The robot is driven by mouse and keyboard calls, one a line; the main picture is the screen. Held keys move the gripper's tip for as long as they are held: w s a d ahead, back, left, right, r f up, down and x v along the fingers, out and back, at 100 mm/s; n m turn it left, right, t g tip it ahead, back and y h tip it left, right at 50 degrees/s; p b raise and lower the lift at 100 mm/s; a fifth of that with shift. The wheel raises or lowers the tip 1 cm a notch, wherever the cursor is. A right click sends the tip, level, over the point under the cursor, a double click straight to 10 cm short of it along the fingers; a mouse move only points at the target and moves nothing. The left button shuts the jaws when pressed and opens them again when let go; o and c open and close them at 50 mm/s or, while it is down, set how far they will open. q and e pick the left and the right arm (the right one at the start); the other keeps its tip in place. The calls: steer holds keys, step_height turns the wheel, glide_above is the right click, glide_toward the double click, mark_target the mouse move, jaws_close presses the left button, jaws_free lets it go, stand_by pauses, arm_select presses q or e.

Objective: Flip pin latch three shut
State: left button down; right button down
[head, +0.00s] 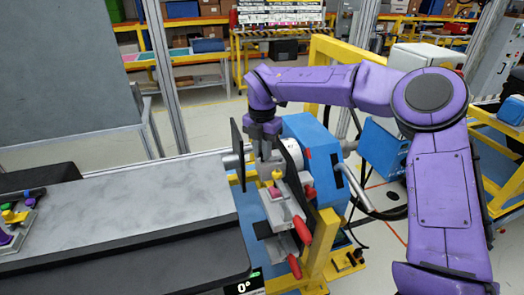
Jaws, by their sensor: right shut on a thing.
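My right gripper (270,170) reaches down over a row of pin latches at the right end of the grey table. It is shut, and what it grips is mostly hidden by the gripper itself; it appears to be part of a latch. A grey latch plate (283,212) with a red handle (302,229) lies just in front of it. Another red latch handle (295,267) is nearer to me. A yellow piece (277,175) and a pink piece (275,192) show by the fingertips. I cannot tell which latch is number three. My left gripper is out of view.
A blue housing (312,135) stands right behind the latches, on a yellow frame (322,240). A black panel (237,155) stands left of the gripper. The grey table top (130,215) is mostly clear. Small coloured parts (14,215) sit at its left end.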

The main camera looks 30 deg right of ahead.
steer(key=shift+d, duration=0.1)
steer(key=c, duration=1.1)
jaws_free()
steer(key=shift+w+d+f, duration=0.15)
step_height(320, 180, up, 11)
steer(key=shift+f+b, duration=0.2)
steer(key=shift+b, duration=0.5)
